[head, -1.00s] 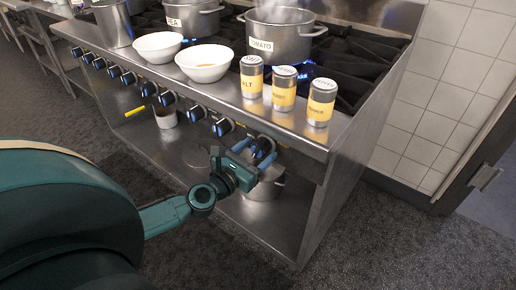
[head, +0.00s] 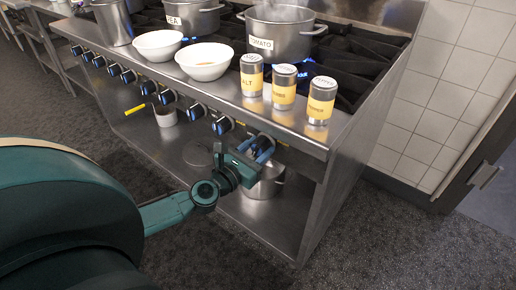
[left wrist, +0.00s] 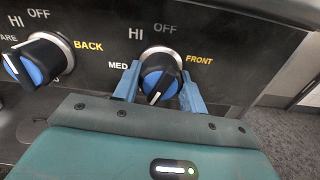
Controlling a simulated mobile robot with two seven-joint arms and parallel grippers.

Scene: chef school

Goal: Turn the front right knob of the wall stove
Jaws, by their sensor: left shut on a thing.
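The front right knob (left wrist: 160,76) is black with a blue face and a white pointer line, below the labels HI and OFF and beside FRONT. The line points down and slightly left. My left gripper (left wrist: 157,92) has its blue fingers on both sides of this knob and is shut on it. In the head view my left gripper (head: 254,148) is at the rightmost knob on the front panel of the wall stove (head: 318,155), partly covering that knob. My right gripper is not in view.
The back knob (left wrist: 37,60) is to the left. Three shakers, salt (head: 251,77), another (head: 283,88) and a third (head: 320,102), stand on the stove's front ledge with two white bowls (head: 203,63). A tomato pot (head: 278,35) steams behind. A pot (head: 264,185) sits on the lower shelf.

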